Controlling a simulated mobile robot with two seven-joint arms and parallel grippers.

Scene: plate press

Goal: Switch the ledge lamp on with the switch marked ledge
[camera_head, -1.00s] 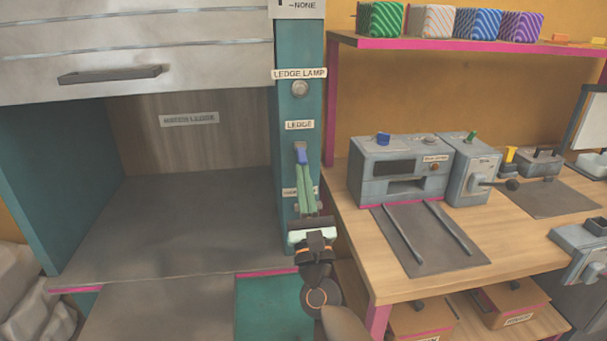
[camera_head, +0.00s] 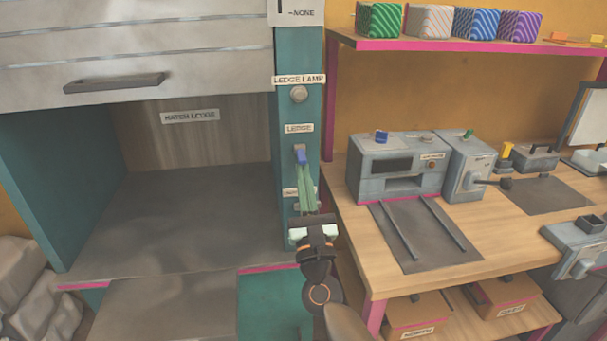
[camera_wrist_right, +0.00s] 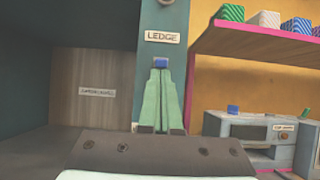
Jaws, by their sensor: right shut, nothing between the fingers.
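The ledge lamp (camera_head: 299,94) is a small round lamp under a "LEDGE LAMP" label on the teal post. It looks dull grey-beige, with no clear glow. Below it is a "LEDGE" label (camera_head: 299,128), also large in the right wrist view (camera_wrist_right: 163,37). Under that label is a blue switch (camera_head: 301,154), also seen in the wrist view (camera_wrist_right: 161,62). My right gripper (camera_head: 303,170) has green fingers, shut and empty, with their tips right at the switch's lower end. I cannot tell whether they touch. The fingers partly hide the switch. My left gripper is not in view.
Another label (camera_head: 290,193) on the post is partly hidden behind my fingers. An open cabinet bay with a "MATCH LEDGE" label (camera_head: 190,116) is on the left. A wooden bench (camera_head: 350,250) with grey machines (camera_head: 398,165) stands close on the right, below a pink-edged shelf (camera_head: 450,44).

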